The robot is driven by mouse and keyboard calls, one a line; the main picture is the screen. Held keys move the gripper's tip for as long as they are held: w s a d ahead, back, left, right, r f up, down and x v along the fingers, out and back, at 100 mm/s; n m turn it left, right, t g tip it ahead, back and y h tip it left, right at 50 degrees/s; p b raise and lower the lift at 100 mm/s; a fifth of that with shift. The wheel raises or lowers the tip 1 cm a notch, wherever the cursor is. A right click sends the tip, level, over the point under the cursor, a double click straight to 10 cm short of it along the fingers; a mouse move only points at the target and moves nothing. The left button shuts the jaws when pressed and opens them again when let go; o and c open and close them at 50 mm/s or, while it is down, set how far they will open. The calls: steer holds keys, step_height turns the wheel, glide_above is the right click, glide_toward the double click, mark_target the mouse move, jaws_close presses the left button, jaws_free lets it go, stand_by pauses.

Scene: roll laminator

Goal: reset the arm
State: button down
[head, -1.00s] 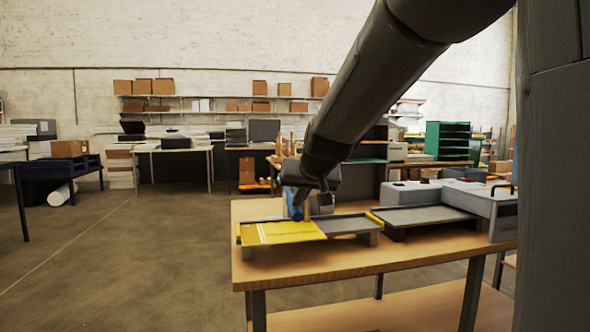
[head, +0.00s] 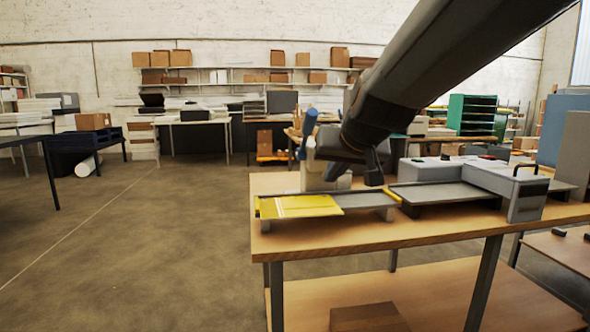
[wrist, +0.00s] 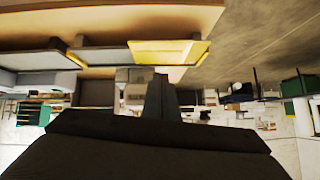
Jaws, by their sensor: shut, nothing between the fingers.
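My arm comes in from the upper right of the head view and reaches over the wooden table. My gripper (head: 374,178) is shut and empty, pointing down over the right part of the grey feed tray (head: 362,201). Whether it touches the tray cannot be told. In the wrist view, which looks upside down, the dark narrow gripper (wrist: 162,94) stands in the middle, with the table (wrist: 100,20) at the top. A yellow sheet or plate (head: 300,206) lies on the left part of the tray; it also shows in the wrist view (wrist: 165,52).
The grey laminator (head: 515,185) and its second tray (head: 440,193) stand right of the feed tray. A blue-topped item (head: 307,130) stands behind the tray, partly hidden by my arm. A cardboard box (head: 368,318) sits on the lower shelf. The floor to the left is open.

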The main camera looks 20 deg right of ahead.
steer(key=shift+s, duration=0.1)
steer(key=s+a+f+n+g+p, duration=0.1)
steer(key=s+a+f+g, duration=0.2)
steer(key=s+f, duration=0.7)
steer(key=s+a+f+n+g+p, duration=0.1)
steer(key=s+a+f+g, duration=0.2)
steer(key=s+f+g, duration=0.4)
steer(key=s+f, duration=0.3)
steer(key=f, duration=0.5)
steer(key=shift+s+a+f+n+y+p, duration=0.15)
steer(key=shift+s+f+n+y+p, duration=0.15)
steer(key=shift+f+n+y, duration=0.1)
